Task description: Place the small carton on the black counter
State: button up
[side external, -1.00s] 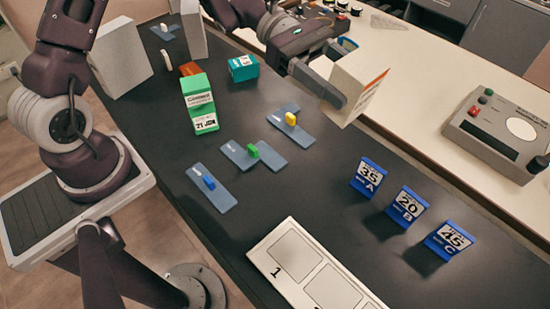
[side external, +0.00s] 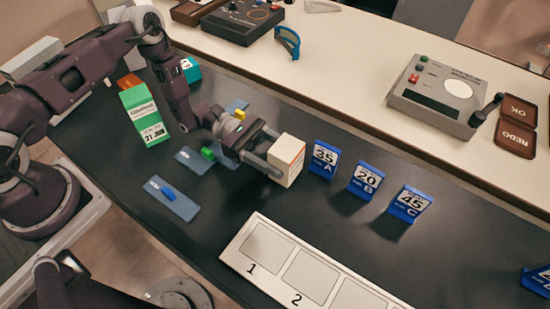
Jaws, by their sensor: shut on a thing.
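The small carton (side external: 289,161), a pale box with an orange band along its top, is between the fingers of my gripper (side external: 270,152). My gripper is shut on it from the left side. The carton is low over the middle of the black counter (side external: 262,199), just left of the blue sign marked 35 A (side external: 324,158). I cannot tell whether its base touches the counter. The fingers hide part of its left side.
Signs 20 B (side external: 366,180) and 45 C (side external: 410,203) stand to the right. A white numbered board (side external: 270,282) lies in front. Blue plates with coloured knobs (side external: 171,198) and a green-and-white carton (side external: 145,116) are left. The counter right of the signs has free room.

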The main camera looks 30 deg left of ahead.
jog(key=shift+f, duration=0.75)
jog(key=o, duration=1.5)
jog(key=shift+o, duration=0.2)
jog(key=shift+a, duration=0.1)
jog(key=a, duration=0.3)
jog(key=shift+w+a+r, duration=0.1)
jog(key=shift+a+r, duration=0.05)
notch_tip(320, 180, up, 7)
jog(key=shift+d, duration=0.25)
